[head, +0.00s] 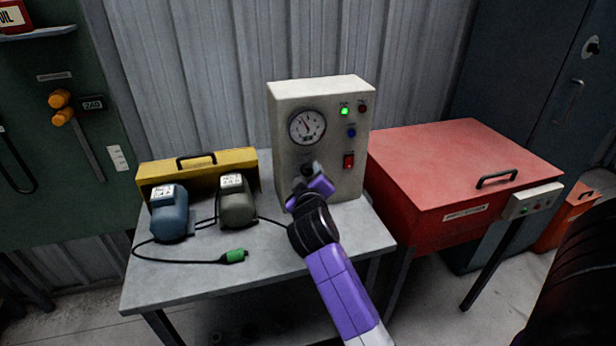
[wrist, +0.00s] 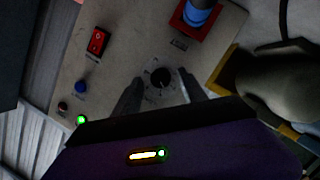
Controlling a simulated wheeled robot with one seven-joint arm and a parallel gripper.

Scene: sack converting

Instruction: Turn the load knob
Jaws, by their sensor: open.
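The load knob (wrist: 161,77) is a small round black knob on a pale dial plate, on the front of the beige control box (head: 345,95). In the head view my gripper and wrist cover the knob's area. My gripper (head: 310,172) is at the lower front of the box; in the wrist view the open gripper (wrist: 161,88) has one finger on each side of the knob. Gaps show between the fingers and the knob, and contact cannot be seen. Nothing is held.
The box also carries a gauge (head: 307,127), a green lamp (head: 344,111), a blue button (head: 351,131) and a red rocker switch (wrist: 97,41). A blue plug (wrist: 200,12) sits in a red socket near the knob. Two motors and a yellow case (head: 225,165) stand left; a red cabinet (head: 450,170) is right.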

